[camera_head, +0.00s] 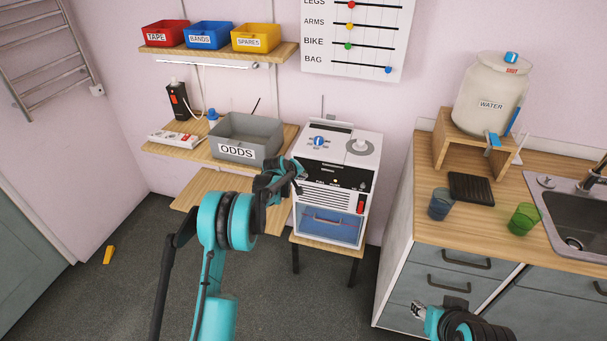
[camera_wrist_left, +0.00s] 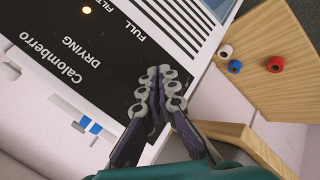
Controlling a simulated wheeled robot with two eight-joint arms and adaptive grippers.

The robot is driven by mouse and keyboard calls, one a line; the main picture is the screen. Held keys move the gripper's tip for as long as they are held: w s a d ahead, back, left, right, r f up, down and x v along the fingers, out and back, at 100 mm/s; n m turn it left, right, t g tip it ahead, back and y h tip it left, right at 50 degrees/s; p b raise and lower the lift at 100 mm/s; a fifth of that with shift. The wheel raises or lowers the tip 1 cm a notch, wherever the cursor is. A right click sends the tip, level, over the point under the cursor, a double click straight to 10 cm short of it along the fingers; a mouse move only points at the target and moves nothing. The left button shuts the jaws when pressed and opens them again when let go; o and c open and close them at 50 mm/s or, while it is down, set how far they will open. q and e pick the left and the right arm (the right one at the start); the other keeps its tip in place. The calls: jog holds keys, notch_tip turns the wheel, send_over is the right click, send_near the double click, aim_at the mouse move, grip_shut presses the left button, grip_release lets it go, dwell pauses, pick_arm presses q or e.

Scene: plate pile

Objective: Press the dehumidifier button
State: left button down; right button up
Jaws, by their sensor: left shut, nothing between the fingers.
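The dehumidifier (camera_head: 312,147) is a white box with a black front panel, vents and a blue tank (camera_head: 330,222), standing on a small wooden stand. Its top carries a blue knob (camera_head: 319,141) and a grey round dial (camera_head: 360,147). A red switch (camera_head: 361,204) sits at the front right. My left gripper (camera_head: 299,170) is shut and empty at the front panel's left end. In the left wrist view its fingertips (camera_wrist_left: 165,72) overlap the black panel (camera_wrist_left: 75,45), marked DRYING and FULL; contact cannot be told. My right gripper (camera_head: 418,310) is low, by the drawers.
A grey ODDS bin (camera_head: 246,133) stands on the shelf left of the dehumidifier, close to my left arm. The counter (camera_head: 450,225) at right holds a water jar (camera_head: 490,95), cups and a sink. Dark floor is open in front.

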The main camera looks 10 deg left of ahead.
pick_arm(q)
jog(key=s+b, duration=0.1)
jog(key=s, duration=0.4)
jog(key=shift+s+a, duration=0.15)
jog(key=shift+s, duration=0.25)
jog(key=s+d+r+m+g+y, duration=0.1)
jog(key=s+d+r+m, duration=0.2)
jog(key=s+r, duration=0.7)
jog(key=s+d+r+m, duration=0.2)
jog(key=s+r, duration=0.6)
jog(key=s, duration=0.4)
jog(key=s+f+m, duration=0.1)
jog(key=s+m, duration=0.1)
jog(key=s, duration=0.9)
jog(key=s+f+m+y, duration=0.1)
jog(key=s+f+m, duration=0.1)
jog(key=s, duration=1)
jog(key=shift+d+f+m+g, duration=0.3)
jog(key=shift+d, duration=0.1)
